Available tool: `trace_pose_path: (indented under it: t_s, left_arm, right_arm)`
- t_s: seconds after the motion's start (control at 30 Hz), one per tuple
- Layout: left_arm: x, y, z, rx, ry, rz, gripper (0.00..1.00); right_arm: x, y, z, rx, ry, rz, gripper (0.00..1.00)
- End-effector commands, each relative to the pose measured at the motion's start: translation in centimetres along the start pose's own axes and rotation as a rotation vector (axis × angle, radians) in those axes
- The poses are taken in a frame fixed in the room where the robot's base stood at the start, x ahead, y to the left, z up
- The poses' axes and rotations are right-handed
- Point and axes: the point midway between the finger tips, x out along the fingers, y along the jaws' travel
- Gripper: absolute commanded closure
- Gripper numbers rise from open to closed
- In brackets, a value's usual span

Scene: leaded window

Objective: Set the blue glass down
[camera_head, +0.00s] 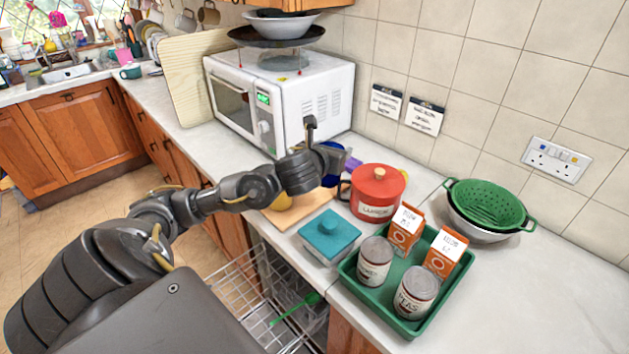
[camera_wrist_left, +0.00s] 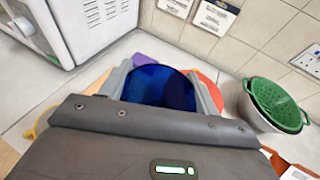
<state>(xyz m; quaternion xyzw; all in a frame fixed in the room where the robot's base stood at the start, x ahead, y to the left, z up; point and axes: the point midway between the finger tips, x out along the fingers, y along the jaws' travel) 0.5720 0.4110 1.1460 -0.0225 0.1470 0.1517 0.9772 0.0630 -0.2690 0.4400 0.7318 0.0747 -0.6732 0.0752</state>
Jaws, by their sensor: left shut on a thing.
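The blue glass (camera_wrist_left: 155,86) sits between the two fingers of my left gripper (camera_wrist_left: 162,88) in the left wrist view, and the gripper is shut on it. In the head view my left gripper (camera_head: 332,160) is over the counter in front of the microwave, left of the red pot. Only a little of the blue glass (camera_head: 331,180) shows there, the rest being hidden by the gripper. I cannot tell whether its base touches a surface. My right gripper is not in view.
A wooden board (camera_head: 298,208) with a yellow thing lies below the gripper. Close by are the red pot (camera_head: 378,190), a teal lidded dish (camera_head: 329,236) and the microwave (camera_head: 283,95). A green tray (camera_head: 378,297) holds cans and cartons. A green colander (camera_head: 487,205) stands right.

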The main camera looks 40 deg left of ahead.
Motion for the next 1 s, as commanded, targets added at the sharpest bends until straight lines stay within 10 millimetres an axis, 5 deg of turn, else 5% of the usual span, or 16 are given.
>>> trace_pose_path:
  t_s: [0.37,0.53,1.0]
  left_arm:
    - [7.0,5.8,-1.2,0.001,0.005,0.003,0.87]
    - [9.9,7.7,-4.1,-0.002,0.004,0.001,0.87]
    - [12.4,9.3,-6.5,-0.001,0.002,0.0,0.87]
  right_arm:
    - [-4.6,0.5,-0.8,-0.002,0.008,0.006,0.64]
    - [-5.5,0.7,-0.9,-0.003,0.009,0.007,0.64]
    - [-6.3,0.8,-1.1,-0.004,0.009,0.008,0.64]
